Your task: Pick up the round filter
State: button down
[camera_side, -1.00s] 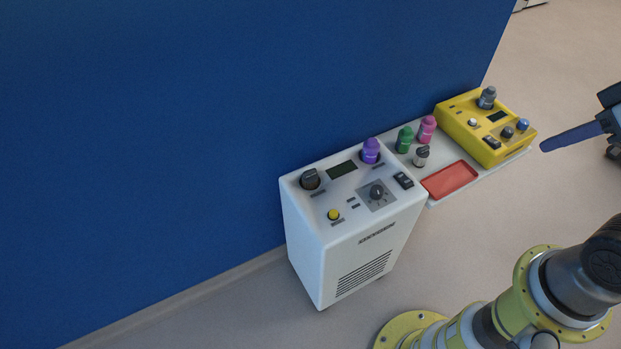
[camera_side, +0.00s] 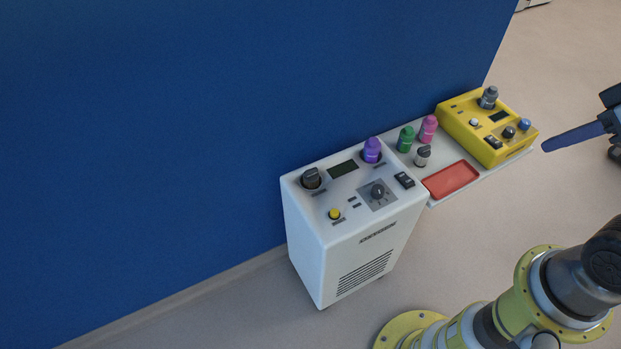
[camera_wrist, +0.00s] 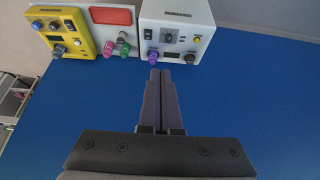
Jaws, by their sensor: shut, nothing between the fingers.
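I cannot tell for certain which part is the round filter. A dark grey round cap (camera_side: 311,178) sits on the left of the white oxygen unit (camera_side: 340,235), and a purple fitting (camera_side: 371,150) stands at its back right. A green fitting (camera_side: 405,139), a pink fitting (camera_side: 428,128) and a small grey-topped fitting (camera_side: 422,155) stand on the shelf. A grey fitting (camera_side: 488,97) is on the yellow device. My gripper (camera_side: 545,147) is at the right, apart from all of them. In the wrist view its fingers (camera_wrist: 160,72) are closed together and empty.
The yellow device (camera_side: 470,125) stands at the shelf's right end. A red tray (camera_side: 450,179) lies on the pale shelf (camera_side: 487,172). A blue wall (camera_side: 150,130) rises directly behind the units. Open floor (camera_side: 450,230) lies in front.

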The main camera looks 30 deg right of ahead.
dwell(0.4)
jog(key=shift+c, duration=0.8)
grip_release()
